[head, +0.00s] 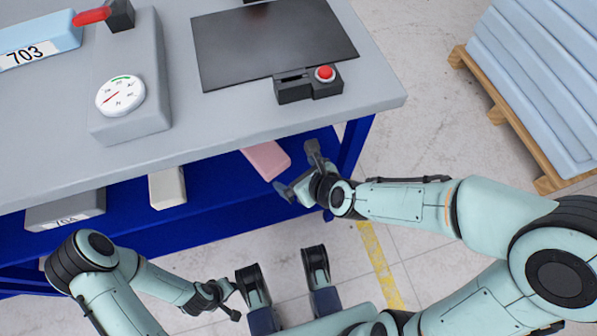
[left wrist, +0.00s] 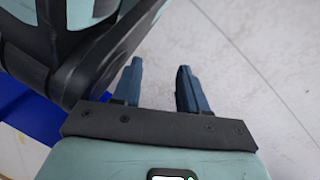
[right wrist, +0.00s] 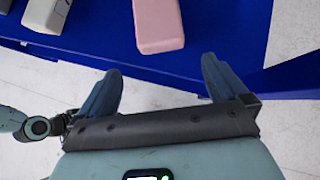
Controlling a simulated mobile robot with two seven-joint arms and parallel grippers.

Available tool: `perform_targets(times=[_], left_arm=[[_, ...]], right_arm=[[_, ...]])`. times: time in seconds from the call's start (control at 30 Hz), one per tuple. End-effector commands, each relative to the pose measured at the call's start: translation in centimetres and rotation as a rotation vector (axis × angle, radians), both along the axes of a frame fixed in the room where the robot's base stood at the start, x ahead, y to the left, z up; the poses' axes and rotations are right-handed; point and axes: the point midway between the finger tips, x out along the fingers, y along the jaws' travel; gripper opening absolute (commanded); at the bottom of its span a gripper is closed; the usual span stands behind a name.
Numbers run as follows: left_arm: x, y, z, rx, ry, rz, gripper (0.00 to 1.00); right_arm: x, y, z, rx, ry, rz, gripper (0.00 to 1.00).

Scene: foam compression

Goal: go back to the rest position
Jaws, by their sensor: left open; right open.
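My right gripper (head: 299,172) is open and empty near the front edge of the lower blue shelf, beside the pink block (head: 267,160) on that shelf. In the right wrist view the pink block (right wrist: 158,25) lies ahead of the spread fingers (right wrist: 160,66), apart from them. My left gripper (head: 232,299) is low at the bottom of the head view, away from the table. In the left wrist view its fingers (left wrist: 160,68) are open, with only pale floor between and beyond them.
The grey tabletop (head: 380,98) holds a dial-gauge device (head: 150,70), a light-blue block marked 703 (head: 40,42), a dark panel (head: 270,40) and a red-button box (head: 310,88). A white block (head: 167,187) and grey block (head: 65,212) lie on the shelf. A loaded pallet (head: 500,110) stands right.

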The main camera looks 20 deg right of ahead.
Motion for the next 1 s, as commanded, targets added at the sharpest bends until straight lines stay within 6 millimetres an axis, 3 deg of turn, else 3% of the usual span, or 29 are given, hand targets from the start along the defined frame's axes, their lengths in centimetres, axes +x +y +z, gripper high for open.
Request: perform_targets(times=[0.4, 0.53, 0.77, 0.87, 1.0], left_arm=[[-0.1, 0.0, 0.1, 0.0, 0.003, 0.002, 0.43], [-0.6, 0.0, 1.5, -0.001, 0.013, 0.016, 0.43], [-2.1, -0.3, 9.0, -0.013, 0.05, 0.066, 0.43], [-2.8, -1.3, 12.6, -0.036, 0.064, 0.046, 0.43], [-3.5, -2.9, 17.2, -0.074, 0.083, -0.008, 0.43]], right_arm=[[0.0, 0.0, 0.0, -0.003, 0.0, 0.004, 1.0], [-0.1, -0.3, -0.1, -0.058, 0.005, 0.078, 1.0], [-1.8, -1.4, -1.2, -0.339, 0.0, 0.514, 1.0], [-4.0, -1.8, -2.7, -0.466, -0.005, 0.771, 1.0], [-8.2, -2.1, -5.0, -0.606, -0.03, 1.168, 1.0]])
